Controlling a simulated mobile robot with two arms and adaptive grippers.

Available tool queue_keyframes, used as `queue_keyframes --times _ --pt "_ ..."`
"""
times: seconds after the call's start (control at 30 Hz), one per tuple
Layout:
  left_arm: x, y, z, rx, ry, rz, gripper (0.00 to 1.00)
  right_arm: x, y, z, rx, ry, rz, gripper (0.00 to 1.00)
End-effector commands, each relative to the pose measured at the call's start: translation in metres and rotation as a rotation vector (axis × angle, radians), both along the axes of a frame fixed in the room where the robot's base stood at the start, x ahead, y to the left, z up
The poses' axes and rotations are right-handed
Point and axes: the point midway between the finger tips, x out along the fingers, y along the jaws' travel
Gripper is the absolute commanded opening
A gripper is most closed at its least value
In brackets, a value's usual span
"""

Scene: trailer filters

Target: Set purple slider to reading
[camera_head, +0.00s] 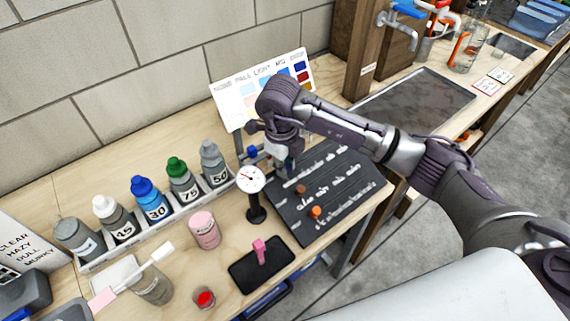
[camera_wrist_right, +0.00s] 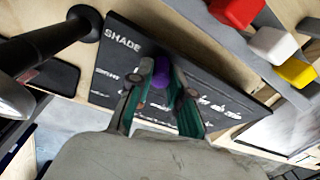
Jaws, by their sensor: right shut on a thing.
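The purple slider (camera_wrist_right: 161,72) sits on the dark slider board (camera_head: 297,224), which also shows in the right wrist view (camera_wrist_right: 107,68). My right gripper (camera_head: 285,163) is over the far left part of the board. In the right wrist view its two green-edged fingers (camera_wrist_right: 158,88) lie on either side of the purple slider and are shut on it. In the head view my gripper and wrist hide the purple slider. An orange slider (camera_head: 316,211) shows nearer the board's front. A dial gauge (camera_head: 251,179) stands on a black post left of the board. My left gripper is not in view.
Several numbered bottles (camera_head: 151,198) stand in a white rack at the left. A pink can (camera_head: 204,229) and a black pad with a pink switch (camera_head: 259,252) are near the gauge. A colour chart (camera_head: 233,105) stands behind. Red, white and yellow blocks (camera_wrist_right: 270,45) lie beyond the board.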

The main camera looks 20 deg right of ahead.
Motion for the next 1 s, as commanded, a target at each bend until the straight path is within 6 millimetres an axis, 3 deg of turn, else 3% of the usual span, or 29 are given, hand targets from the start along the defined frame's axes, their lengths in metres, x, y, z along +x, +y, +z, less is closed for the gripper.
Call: queue_keyframes --times 0.3,0.57,0.6,0.73,1.0 --pt "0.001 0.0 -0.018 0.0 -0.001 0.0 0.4 0.016 -0.041 -0.001 -0.001 -0.003 -0.002 0.0" --pt "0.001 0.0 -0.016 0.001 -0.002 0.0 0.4 0.016 -0.042 0.001 0.0 -0.002 0.0 0.0" --pt "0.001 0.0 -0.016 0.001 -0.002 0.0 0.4 0.016 -0.042 0.001 0.0 -0.002 0.0 0.24" --pt "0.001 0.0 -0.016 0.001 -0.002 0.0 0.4 0.016 -0.042 0.001 0.0 -0.002 0.0 0.45" --pt "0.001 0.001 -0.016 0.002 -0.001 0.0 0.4 0.015 -0.042 0.001 0.001 -0.001 0.0 0.45"
